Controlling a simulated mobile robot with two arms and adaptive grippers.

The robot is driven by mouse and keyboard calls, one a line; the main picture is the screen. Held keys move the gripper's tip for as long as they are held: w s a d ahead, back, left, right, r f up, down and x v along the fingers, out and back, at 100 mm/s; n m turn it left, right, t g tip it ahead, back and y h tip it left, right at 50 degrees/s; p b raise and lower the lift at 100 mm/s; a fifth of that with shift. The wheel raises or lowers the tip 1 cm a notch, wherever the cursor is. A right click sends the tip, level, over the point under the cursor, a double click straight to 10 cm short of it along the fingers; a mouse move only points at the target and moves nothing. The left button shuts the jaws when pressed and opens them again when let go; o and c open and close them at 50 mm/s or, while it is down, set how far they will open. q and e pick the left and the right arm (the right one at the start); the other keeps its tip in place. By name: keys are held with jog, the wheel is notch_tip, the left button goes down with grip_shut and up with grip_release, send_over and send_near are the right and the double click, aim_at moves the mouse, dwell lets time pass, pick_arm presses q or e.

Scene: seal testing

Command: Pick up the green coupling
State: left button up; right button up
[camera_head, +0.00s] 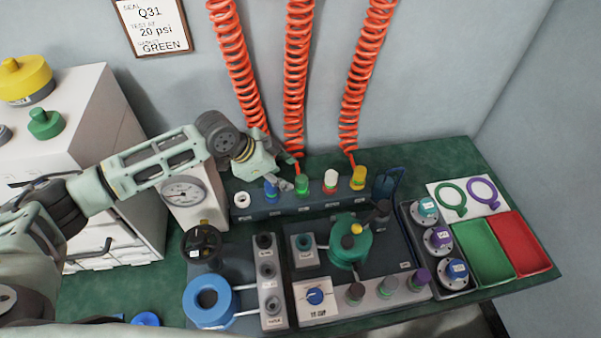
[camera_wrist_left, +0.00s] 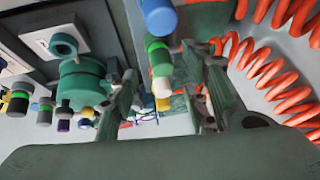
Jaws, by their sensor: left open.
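The green coupling (camera_head: 302,184) stands in a dark rail at the back of the bench, between a blue coupling (camera_head: 271,189) and a white-and-red one (camera_head: 330,181). A yellow coupling (camera_head: 358,178) is at the rail's right end. My left gripper (camera_head: 288,161) is open, just behind and above the blue and green couplings. In the left wrist view, the green coupling (camera_wrist_left: 157,52) shows in the space between the spread fingers (camera_wrist_left: 168,78), with the blue one (camera_wrist_left: 160,15) above it. I cannot tell whether a finger touches it. My right gripper is not in view.
Orange coiled hoses (camera_head: 296,80) hang close behind the rail. A pressure gauge (camera_head: 184,192) stands left of it. In front are a green vessel (camera_head: 350,245) and a blue ring (camera_head: 208,301). Green (camera_head: 484,255) and red (camera_head: 522,243) trays lie at the right.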

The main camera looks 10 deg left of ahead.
aim_at(298, 181)
pick_arm(q)
jog(key=x, duration=0.3)
jog(key=d+x, duration=0.1)
jog(key=x, duration=0.3)
jog(key=shift+d, duration=0.1)
jog(key=shift+c, duration=0.3)
grip_shut()
